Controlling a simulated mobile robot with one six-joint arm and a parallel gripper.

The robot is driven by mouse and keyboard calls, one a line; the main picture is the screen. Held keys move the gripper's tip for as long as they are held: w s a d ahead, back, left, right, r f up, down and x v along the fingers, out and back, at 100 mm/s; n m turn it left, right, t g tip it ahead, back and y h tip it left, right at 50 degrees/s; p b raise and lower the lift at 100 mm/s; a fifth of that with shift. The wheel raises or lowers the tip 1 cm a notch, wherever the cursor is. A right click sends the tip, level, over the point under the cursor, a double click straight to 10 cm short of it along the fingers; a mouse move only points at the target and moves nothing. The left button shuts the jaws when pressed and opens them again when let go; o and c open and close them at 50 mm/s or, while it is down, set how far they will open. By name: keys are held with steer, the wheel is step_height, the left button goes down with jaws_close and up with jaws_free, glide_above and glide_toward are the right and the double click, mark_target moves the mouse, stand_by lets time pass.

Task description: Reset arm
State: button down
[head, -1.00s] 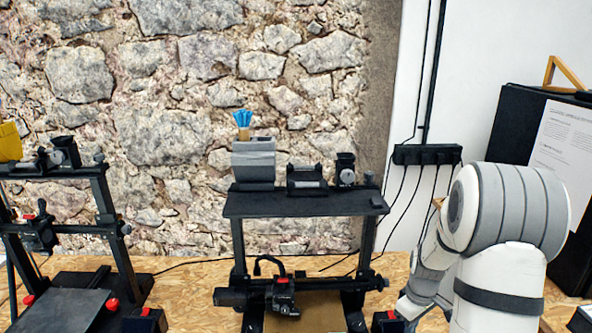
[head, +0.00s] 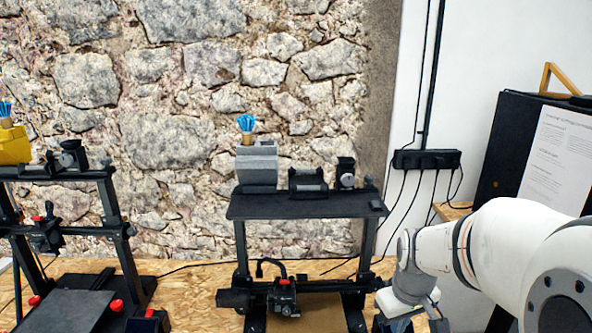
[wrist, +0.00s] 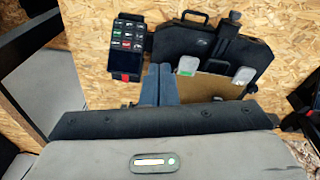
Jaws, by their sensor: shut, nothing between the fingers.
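My arm (head: 490,250) comes in from the right edge in the head view, stretched low across the bench beside the middle printer (head: 305,207). Its wrist end is near the bottom of the picture, just right of that printer, and the fingers cannot be made out there. In the wrist view my gripper (wrist: 160,70) shows as two blue-grey fingers pressed together with nothing between them. They stand out over the wooden bench (wrist: 95,20), between a small screen panel (wrist: 128,42) and a flat brown plate (wrist: 210,85).
A second printer (head: 75,175) stands at the left, with a yellow block (head: 15,146) on top. A grey holder with blue-tipped items (head: 247,123) stands on the middle printer. A power strip (head: 427,159) hangs on the wall. A black board (head: 515,150) stands at right.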

steer(key=s+a+r+m+t, duration=0.1)
steer(key=s+a+r, duration=0.1)
steer(key=s, duration=0.4)
steer(key=s+a+r+m, duration=0.2)
steer(key=s+a+r, duration=0.1)
steer(key=s, duration=0.3)
steer(key=shift+a+r+t, duration=0.35)
steer(key=shift+r+t, duration=0.05)
steer(key=shift+r, duration=0.05)
